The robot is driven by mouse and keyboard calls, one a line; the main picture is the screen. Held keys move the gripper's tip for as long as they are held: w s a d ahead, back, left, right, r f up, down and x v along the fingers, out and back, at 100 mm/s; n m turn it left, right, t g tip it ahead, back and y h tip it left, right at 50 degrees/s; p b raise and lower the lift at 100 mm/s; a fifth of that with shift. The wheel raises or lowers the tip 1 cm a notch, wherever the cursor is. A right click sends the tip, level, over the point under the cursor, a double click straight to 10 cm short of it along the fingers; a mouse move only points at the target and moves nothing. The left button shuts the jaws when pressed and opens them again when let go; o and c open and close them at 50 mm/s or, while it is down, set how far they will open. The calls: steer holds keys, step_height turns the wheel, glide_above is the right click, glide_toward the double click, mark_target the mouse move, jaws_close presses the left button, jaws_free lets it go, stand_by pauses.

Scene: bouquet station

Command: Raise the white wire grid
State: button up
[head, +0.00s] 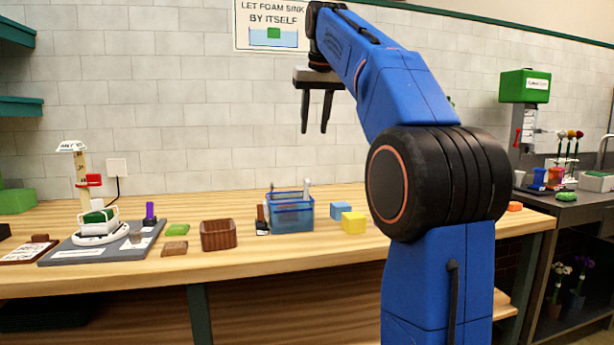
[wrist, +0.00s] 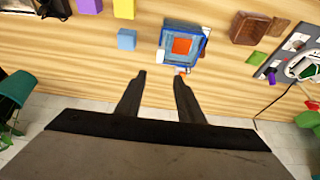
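My gripper (head: 314,128) is raised above the wooden bench in front of the tiled wall, its two dark fingers apart and pointing down. The wrist view shows the fingers (wrist: 160,76) open with nothing between them. I cannot clearly make out a white wire grid. A white frame-like piece (head: 98,238) sits around a green block (head: 97,217) on a grey board at the left. It also shows at the right edge of the wrist view (wrist: 301,65). Whether it is the grid I cannot tell. My gripper is well to the right of it and higher.
A blue bin (head: 292,214) stands mid-bench, with a brown basket (head: 218,235) to its left and blue (head: 340,210) and yellow (head: 354,223) blocks to its right. A post with a red slider (head: 87,181) rises from the grey board (head: 75,252). A sink counter is at far right.

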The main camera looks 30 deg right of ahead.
mark_target(308, 180)
steer(key=x, duration=1.7)
jaws_close()
